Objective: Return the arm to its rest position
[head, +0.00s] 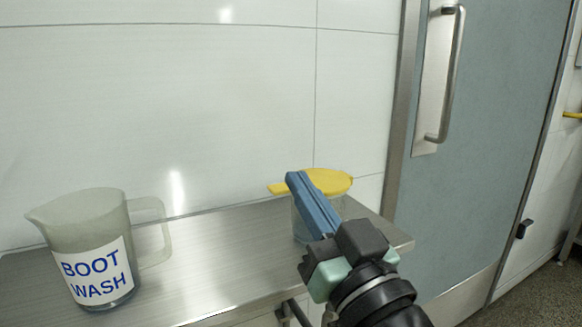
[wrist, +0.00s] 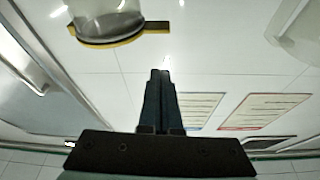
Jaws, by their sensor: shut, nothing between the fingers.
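My gripper (head: 292,178) shows in the head view at lower right centre, its blue fingers pointing up and to the left above the steel table. The fingers are together with nothing between them. In the wrist view the closed fingers (wrist: 160,75) point up the middle of the picture. In the head view the fingers pass in front of a clear container with a yellow lid (head: 328,181) and hide part of it. The lidded container (wrist: 105,18) also shows at the top left of the wrist view, apart from the fingertips there.
A translucent jug labelled BOOT WASH (head: 93,250) stands on the left of the steel table (head: 215,245). A tiled wall (head: 160,110) rises behind. A grey door (head: 490,140) with a metal handle (head: 452,75) is at right. The tabletop between jug and container is clear.

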